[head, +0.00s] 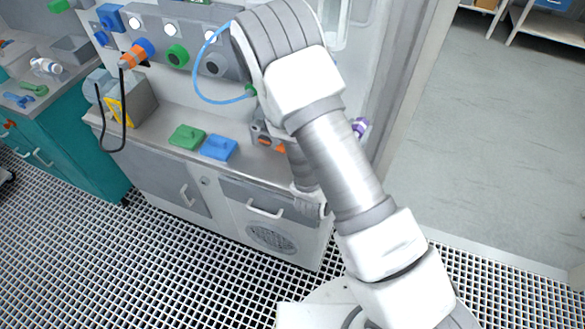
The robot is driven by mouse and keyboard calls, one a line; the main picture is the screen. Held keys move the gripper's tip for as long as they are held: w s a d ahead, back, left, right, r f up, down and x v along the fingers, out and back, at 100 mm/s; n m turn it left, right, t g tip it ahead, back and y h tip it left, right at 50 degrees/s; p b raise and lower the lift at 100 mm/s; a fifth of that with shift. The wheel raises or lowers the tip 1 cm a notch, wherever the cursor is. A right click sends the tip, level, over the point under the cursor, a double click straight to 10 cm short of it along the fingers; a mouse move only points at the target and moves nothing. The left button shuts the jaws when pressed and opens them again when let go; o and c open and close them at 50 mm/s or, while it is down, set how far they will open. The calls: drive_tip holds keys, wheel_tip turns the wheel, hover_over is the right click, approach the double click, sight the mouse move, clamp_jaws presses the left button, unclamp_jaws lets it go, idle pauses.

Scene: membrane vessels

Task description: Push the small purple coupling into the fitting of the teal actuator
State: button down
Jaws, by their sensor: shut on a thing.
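A small purple piece with a pale part (360,127) shows just right of my arm, in front of the white cabinet frame. It may be the coupling; its other side is hidden behind my arm. I cannot make out my gripper's fingers, as my arm's large links block that part of the head view. I cannot pick out the teal actuator or its fitting with certainty. A grey part with orange on it (266,138) stands on the bench, partly covered by my arm.
A green block (187,137) and a blue block (218,148) lie on the grey bench (160,142). A light blue hose (205,98) loops from the valve panel (160,28). A teal cabinet (85,150) stands left. The floor at right (480,150) is clear.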

drive_tip(key=s+a+f+y+b, duration=0.1)
drive_tip(key=a+f+b, duration=0.2)
drive_tip(key=a+b, duration=0.1)
drive_tip(key=s+a+f+n+b, duration=0.1)
drive_tip(key=a+f+b, duration=0.3)
drive_tip(key=a, duration=0.3)
drive_tip(key=s+a+f+t+y+b, duration=0.1)
drive_tip(key=a+f+b, duration=0.3)
drive_tip(key=a+b, duration=0.1)
drive_tip(key=shift+s+a+f+n+y, duration=0.15)
drive_tip(key=shift+s+f+n+y, duration=0.15)
drive_tip(key=shift+s+n, duration=0.1)
drive_tip(key=shift+r, duration=0.1)
drive_tip(key=shift+w, duration=0.1)
drive_tip(key=shift+x, duration=2.85)
drive_tip(key=shift+w+d, duration=0.2)
drive_tip(key=shift+w, duration=0.3)
